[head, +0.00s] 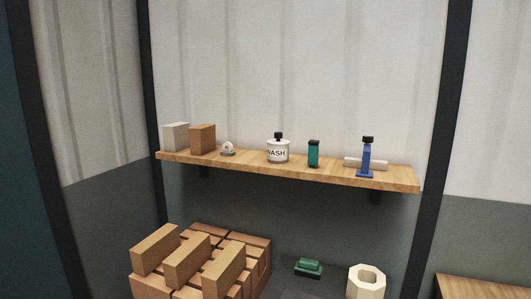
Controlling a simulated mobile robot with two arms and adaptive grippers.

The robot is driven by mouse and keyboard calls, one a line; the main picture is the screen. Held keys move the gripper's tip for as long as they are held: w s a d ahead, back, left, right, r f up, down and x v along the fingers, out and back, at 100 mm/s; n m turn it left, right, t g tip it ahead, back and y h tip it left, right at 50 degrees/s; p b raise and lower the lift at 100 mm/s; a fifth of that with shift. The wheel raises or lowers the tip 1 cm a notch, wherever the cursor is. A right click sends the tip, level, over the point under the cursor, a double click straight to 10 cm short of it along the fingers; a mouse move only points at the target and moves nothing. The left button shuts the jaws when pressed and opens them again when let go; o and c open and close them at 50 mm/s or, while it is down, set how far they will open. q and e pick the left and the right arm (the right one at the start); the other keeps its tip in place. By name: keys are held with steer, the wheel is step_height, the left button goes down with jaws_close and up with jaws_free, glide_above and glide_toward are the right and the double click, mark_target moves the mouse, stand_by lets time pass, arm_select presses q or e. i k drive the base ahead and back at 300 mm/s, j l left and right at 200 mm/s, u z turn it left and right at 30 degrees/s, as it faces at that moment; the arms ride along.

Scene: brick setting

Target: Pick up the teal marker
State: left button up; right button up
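A small upright teal object with a dark cap, which looks like the teal marker (313,154), stands on the wooden wall shelf (400,180). It is right of a white jar with a black top marked "WASH" (278,152) and left of a blue object with a dark top (367,158). Nothing covers it. Neither of my grippers shows in the head view.
The shelf also holds a pale block (176,137), a brown block (202,139), a small round white item (228,148) and a white cylinder lying behind the blue object. Below are stacked bricks (185,259), a green item (308,268) and a cream hollow block (366,284).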

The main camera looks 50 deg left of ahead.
mark_target(314, 144)
steer(key=u, duration=1.25)
